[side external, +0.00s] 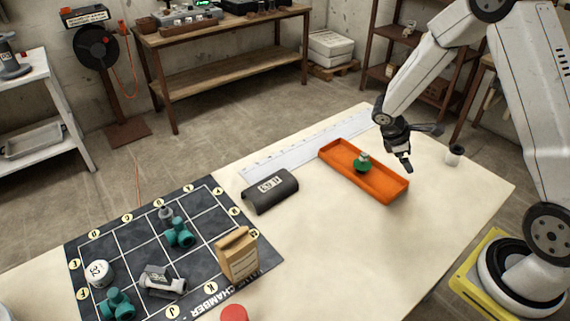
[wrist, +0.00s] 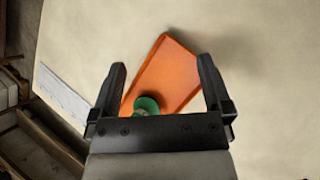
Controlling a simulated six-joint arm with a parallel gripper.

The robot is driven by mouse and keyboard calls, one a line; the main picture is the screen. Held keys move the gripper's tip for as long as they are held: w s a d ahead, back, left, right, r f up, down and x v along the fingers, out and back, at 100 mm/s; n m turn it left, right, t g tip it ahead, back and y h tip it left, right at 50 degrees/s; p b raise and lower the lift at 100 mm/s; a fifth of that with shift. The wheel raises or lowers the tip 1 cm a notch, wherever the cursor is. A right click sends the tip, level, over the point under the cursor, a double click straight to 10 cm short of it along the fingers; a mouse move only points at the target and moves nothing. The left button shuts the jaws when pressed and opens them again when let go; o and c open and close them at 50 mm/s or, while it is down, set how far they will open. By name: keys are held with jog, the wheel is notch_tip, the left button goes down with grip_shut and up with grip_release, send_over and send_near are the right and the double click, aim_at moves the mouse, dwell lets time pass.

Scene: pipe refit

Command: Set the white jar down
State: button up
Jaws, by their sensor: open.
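A white round jar (side external: 99,273) with dark markings on its top stands on the dark gridded mat (side external: 148,217), near its left edge. The white jar is not in the wrist view.
A green-bodied fitting (side external: 362,163) sits in the tray. A small white cup-like item (side external: 454,155) with a dark top stands near the table's right edge. The table's front right is clear.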

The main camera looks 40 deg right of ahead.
jog(key=s+a+r+m+t+y, duration=0.2)
jog(key=s+a+r+m+y, duration=0.1)
jog(key=a, duration=0.7)
jog(key=s+a+r+m+t+y, duration=0.3)
jog(key=a+r+m, duration=0.1)
jog(key=a, duration=0.6)
jog(key=shift+r+m+t, duration=0.3)
jog(key=shift+r, duration=0.25)
